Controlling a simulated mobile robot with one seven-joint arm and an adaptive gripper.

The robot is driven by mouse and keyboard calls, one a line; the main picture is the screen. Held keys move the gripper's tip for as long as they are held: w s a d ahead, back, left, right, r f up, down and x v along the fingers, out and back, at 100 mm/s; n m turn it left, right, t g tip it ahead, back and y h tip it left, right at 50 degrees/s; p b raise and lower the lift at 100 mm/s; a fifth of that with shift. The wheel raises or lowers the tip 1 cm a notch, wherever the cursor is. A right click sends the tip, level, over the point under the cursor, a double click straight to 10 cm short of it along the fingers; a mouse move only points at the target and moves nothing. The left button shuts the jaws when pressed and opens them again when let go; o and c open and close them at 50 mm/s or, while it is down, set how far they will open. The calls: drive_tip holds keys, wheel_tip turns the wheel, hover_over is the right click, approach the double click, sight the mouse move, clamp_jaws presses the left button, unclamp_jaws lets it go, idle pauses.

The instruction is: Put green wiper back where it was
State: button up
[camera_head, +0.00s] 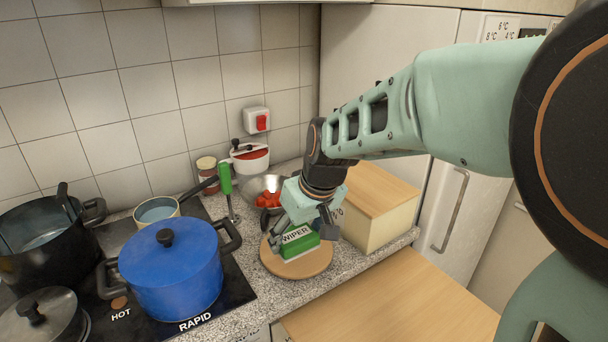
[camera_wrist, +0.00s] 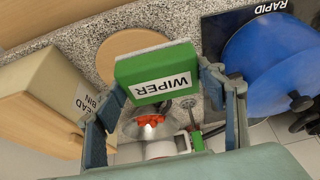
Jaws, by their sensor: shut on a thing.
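The green wiper (camera_head: 298,241) is a block with a white label reading "WIPER". In the head view it is at the round wooden board (camera_head: 285,266) on the counter; I cannot tell whether it touches the board. My gripper (camera_head: 305,222) reaches down from above and is shut on the wiper. In the wrist view the wiper (camera_wrist: 158,78) sits between the two fingers (camera_wrist: 160,95), with its label facing the camera. The wooden board (camera_wrist: 128,45) shows behind it. Part of the wiper is hidden by the fingers in the head view.
A blue pot (camera_head: 172,272) stands on the hob to the left. A bread bin (camera_head: 378,207) with a wooden lid stands close on the right. Behind are a metal bowl with red pieces (camera_head: 268,197), a green-handled tool (camera_head: 226,182) and a red-and-white pot (camera_head: 249,156).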

drive_tip(key=w+f, duration=0.2)
drive_tip(key=w, duration=0.1)
drive_tip(key=w+f+p, duration=0.1)
drive_tip(key=w+f, duration=0.2)
drive_tip(key=w, duration=0.1)
drive_tip(key=w+f, duration=0.3)
drive_tip(key=shift+w+a, duration=0.25)
drive_tip(key=shift+w, duration=0.15)
drive_tip(key=shift+w+f+p, duration=0.35)
drive_tip(key=shift+w+f, duration=0.05)
drive_tip(key=shift+f, duration=1.55)
drive_tip(key=shift+f, duration=0.1)
drive_tip(key=shift+f, duration=0.2)
drive_tip(key=o, duration=1.2)
drive_tip(key=shift+r, duration=0.1)
drive_tip(key=shift+r, duration=0.1)
